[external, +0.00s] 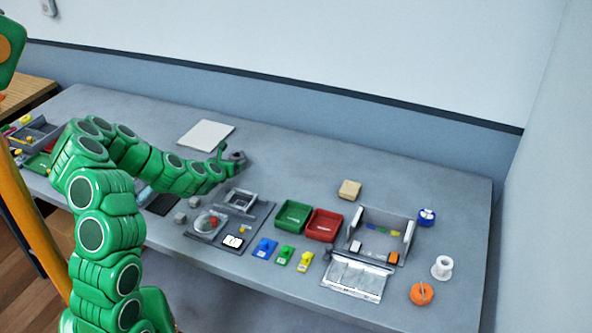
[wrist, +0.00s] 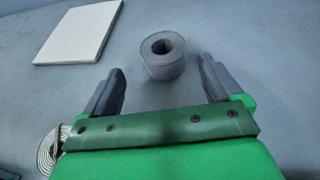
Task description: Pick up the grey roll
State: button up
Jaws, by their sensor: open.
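The grey roll (wrist: 163,58) stands upright on the grey table, its round hole facing up. In the wrist view it lies ahead of and between the two dark fingers of my gripper (wrist: 160,84), nearer the far end of the gap. The fingers are spread wide and I see no contact with the roll. In the external view the roll (external: 238,157) sits at the end of my green arm, partly covered by my gripper (external: 228,156).
A white flat board (external: 206,135) lies behind the roll; it also shows in the wrist view (wrist: 80,32). A coiled strap (wrist: 48,150) is at lower left there. Trays, a green bin (external: 293,215), a red bin (external: 324,225) and other rolls stand to the right. The table around the roll is clear.

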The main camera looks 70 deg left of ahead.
aim_at(235, 157)
jog(key=shift+w+x, duration=0.2)
jog(key=shift+x, duration=2.25)
jog(key=shift+d, duration=0.1)
jog(key=c, duration=1.1)
jog(key=shift+r, duration=0.1)
jog(key=shift+c, duration=0.2)
